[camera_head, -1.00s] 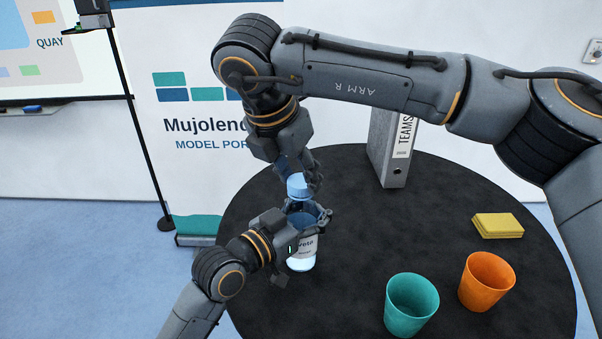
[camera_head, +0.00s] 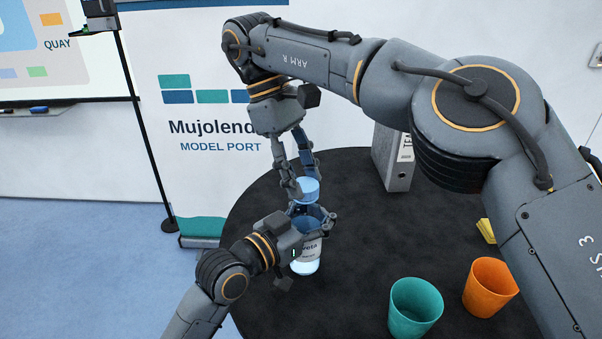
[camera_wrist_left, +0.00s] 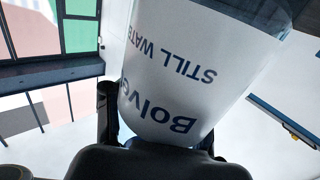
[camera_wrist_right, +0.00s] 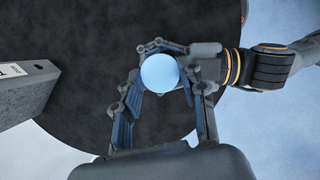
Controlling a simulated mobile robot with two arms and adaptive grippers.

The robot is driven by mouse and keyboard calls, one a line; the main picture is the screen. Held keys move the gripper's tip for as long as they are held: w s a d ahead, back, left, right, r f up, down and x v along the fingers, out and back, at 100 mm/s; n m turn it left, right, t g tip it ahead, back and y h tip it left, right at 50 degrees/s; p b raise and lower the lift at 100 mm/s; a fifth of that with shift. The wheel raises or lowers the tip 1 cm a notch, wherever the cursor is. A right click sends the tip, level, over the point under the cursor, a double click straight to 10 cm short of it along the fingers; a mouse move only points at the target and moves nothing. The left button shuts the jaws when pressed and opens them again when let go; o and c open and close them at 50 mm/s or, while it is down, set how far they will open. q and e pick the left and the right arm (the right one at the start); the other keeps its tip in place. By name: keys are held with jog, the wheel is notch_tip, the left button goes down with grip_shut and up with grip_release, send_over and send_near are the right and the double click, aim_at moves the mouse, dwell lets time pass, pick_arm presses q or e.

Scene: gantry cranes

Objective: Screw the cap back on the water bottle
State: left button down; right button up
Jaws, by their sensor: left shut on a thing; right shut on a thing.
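The water bottle (camera_head: 307,251) stands upright at the left part of the black table, with clear blue plastic and a white label. The label fills the left wrist view (camera_wrist_left: 190,70). My left gripper (camera_head: 313,217) is shut around the bottle's upper part. The light blue cap (camera_head: 306,189) is at the top of the bottle. My right gripper (camera_head: 303,186) points down from above and is shut on the cap. In the right wrist view the round cap (camera_wrist_right: 160,73) sits between its fingers. The cap hides the bottle's mouth, so I cannot tell how it is seated.
A teal cup (camera_head: 415,308) and an orange cup (camera_head: 490,287) stand at the right front of the black table (camera_head: 370,235). A grey binder (camera_head: 394,160) stands at the back. A yellow sponge-like block (camera_head: 487,230) is partly hidden by my right arm.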

jog(key=o, duration=0.7)
jog(key=shift+r, duration=0.1)
